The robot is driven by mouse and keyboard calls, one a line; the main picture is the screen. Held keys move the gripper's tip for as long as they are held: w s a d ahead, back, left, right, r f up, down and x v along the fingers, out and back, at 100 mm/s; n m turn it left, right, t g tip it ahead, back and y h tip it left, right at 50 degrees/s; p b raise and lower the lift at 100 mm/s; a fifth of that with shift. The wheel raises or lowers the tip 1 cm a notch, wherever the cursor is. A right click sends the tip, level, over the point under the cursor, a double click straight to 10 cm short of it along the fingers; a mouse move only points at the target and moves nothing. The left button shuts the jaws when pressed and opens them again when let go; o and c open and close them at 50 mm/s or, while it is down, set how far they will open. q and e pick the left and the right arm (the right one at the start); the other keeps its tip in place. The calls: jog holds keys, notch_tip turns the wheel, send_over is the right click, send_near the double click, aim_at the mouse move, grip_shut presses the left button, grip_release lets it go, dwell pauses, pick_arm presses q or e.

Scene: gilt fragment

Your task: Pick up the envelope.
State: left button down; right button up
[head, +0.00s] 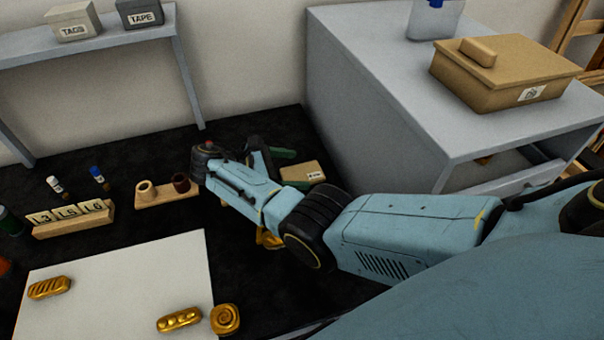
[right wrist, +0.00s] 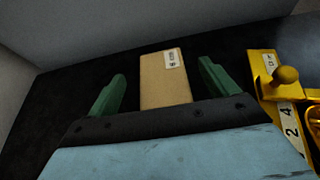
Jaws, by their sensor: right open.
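The envelope (head: 303,172) is a small tan packet with a white printed label. It lies on the black mat beside the grey cabinet, partly hidden by my right arm in the head view. In the right wrist view the envelope (right wrist: 166,92) shows between the two green fingers. My right gripper (right wrist: 162,72) is open, with one finger to each side of the envelope and a gap on both sides. In the head view one green finger of the right gripper (head: 284,154) shows just beyond the envelope. My left gripper is not in view.
A grey cabinet (head: 400,110) with a cardboard box (head: 505,75) on it stands right of the envelope. Gold pieces with tags (right wrist: 270,85) lie close to the right gripper. A wooden holder (head: 165,193) and a white sheet (head: 120,280) lie to the left.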

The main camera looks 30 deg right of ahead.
aim_at(314, 170)
jog(key=x, duration=0.4)
jog(key=shift+s+d, duration=0.1)
jog(key=shift+d, duration=0.1)
jog(key=shift+c, duration=0.3)
jog(key=c, duration=1)
